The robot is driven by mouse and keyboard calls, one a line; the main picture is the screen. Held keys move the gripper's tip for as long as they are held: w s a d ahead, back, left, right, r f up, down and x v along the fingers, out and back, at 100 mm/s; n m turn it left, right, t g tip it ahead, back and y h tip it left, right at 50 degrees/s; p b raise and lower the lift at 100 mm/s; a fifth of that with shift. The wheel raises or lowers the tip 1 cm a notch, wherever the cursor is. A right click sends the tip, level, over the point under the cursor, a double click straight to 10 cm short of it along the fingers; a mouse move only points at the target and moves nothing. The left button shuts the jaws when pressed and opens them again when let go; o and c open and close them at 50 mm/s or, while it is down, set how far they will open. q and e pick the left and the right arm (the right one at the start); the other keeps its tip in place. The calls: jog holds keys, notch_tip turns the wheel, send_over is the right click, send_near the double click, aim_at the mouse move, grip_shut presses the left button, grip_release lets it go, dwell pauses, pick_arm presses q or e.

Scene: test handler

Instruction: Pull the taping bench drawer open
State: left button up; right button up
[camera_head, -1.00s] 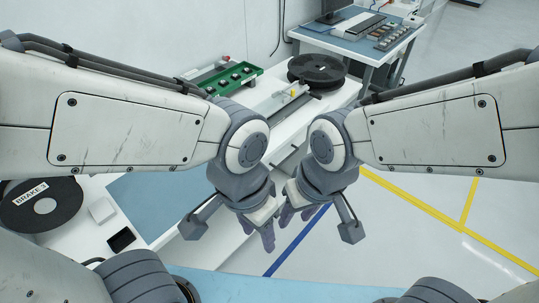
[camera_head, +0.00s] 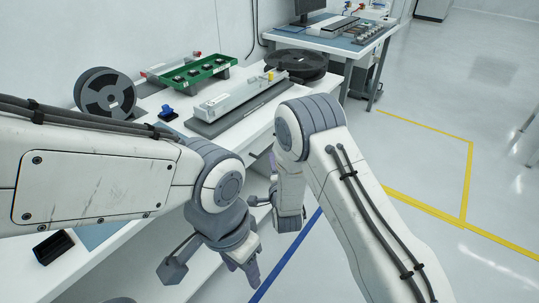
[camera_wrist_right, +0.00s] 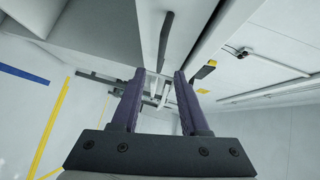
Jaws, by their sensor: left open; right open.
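The white taping bench (camera_head: 150,104) runs along the wall in the head view, with a long grey machine (camera_head: 240,98) on its top. In the right wrist view a dark bar handle (camera_wrist_right: 166,40) stands on a pale drawer front (camera_wrist_right: 188,22), beyond my right gripper's fingertips. My right gripper (camera_wrist_right: 158,76) is open, its two purple fingers apart with nothing held between them. In the head view it is beside the bench front, mostly hidden by my right arm. My left gripper (camera_head: 246,272) is open and empty, lower and nearer, in front of the bench.
A green tray (camera_head: 195,72), dark reels (camera_head: 106,93) and a blue item (camera_head: 167,112) are on the bench. A second table (camera_head: 340,48) with a monitor stands behind. Open floor with yellow and blue lines lies to the right.

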aim_at(269, 149)
jog(key=x, duration=1)
jog(key=shift+w+a+r, duration=0.1)
jog(key=shift+r, duration=0.05)
grip_shut()
dwell(1.1)
